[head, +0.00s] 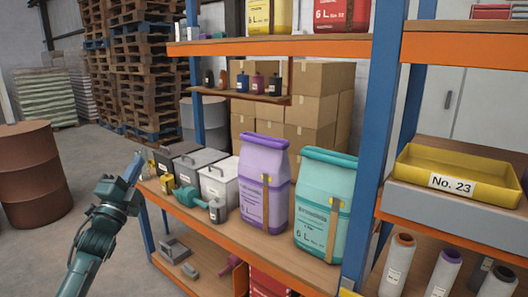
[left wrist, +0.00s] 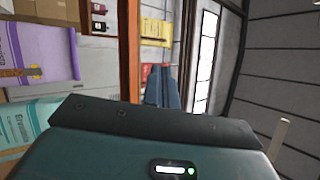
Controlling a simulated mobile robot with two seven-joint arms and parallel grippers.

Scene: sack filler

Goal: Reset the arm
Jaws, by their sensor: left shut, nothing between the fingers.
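My left arm comes in from the lower left in the head view. Its gripper (head: 135,165) points up, in front of the left end of the shelf, and its blue-grey fingers are together with nothing between them. The fingers also show close together in the left wrist view (left wrist: 163,86), past the dark edge of my wrist. The gripper appears clear of the shelf goods, though its tip overlaps the shelf's left end in the picture. My right gripper is in neither view.
The middle shelf (head: 186,209) holds grey bins, a purple sack (head: 262,170) and a teal sack (head: 325,195). A blue upright (head: 378,120) stands right of them. A yellow tray (head: 455,165) is further right. A brown barrel (head: 30,165) stands at left; floor between is clear.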

